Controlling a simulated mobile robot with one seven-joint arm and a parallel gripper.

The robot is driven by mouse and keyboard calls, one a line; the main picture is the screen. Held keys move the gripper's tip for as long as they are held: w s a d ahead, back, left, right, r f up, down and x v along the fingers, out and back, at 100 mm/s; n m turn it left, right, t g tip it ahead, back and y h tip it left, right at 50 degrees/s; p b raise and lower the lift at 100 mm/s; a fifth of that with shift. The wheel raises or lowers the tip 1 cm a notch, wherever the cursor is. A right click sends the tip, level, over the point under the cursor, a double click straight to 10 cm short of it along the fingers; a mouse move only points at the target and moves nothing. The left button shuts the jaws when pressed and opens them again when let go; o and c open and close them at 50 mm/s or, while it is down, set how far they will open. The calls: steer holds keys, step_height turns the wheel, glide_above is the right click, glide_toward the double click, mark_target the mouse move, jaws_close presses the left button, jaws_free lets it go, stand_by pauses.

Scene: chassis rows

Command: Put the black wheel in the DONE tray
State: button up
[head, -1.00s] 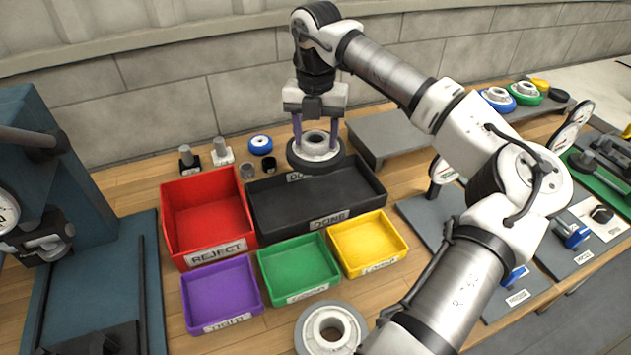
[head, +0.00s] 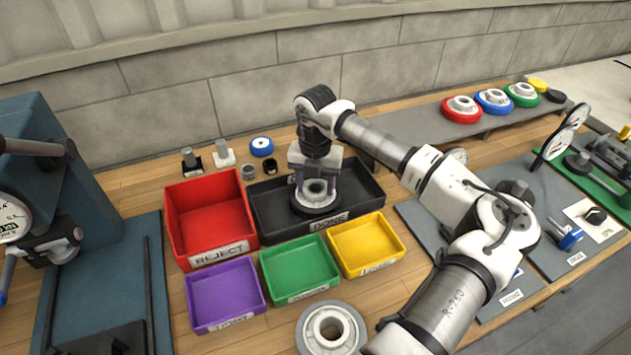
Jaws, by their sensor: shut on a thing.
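The wheel looks level. Whether it touches the tray floor cannot be told. The tray's label is on its front wall. The rest of the tray looks empty, with part of its back wall hidden behind my gripper.
A red REJECT tray (head: 209,221) stands left of the DONE tray. Purple (head: 225,293), green (head: 299,268) and yellow (head: 367,244) trays stand in front. A grey wheel (head: 331,329) lies nearer. Red, blue and green wheels stand on a raised shelf (head: 420,128) at the back right.

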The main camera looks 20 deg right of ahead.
steer(key=o, duration=0.8)
steer(key=shift+f, duration=0.15)
steer(key=o, duration=0.4)
step_height(320, 180, up, 12)
steer(key=shift+r+b, duration=0.25)
steer(key=shift+b, duration=0.85)
steer(key=shift+f, duration=0.1)
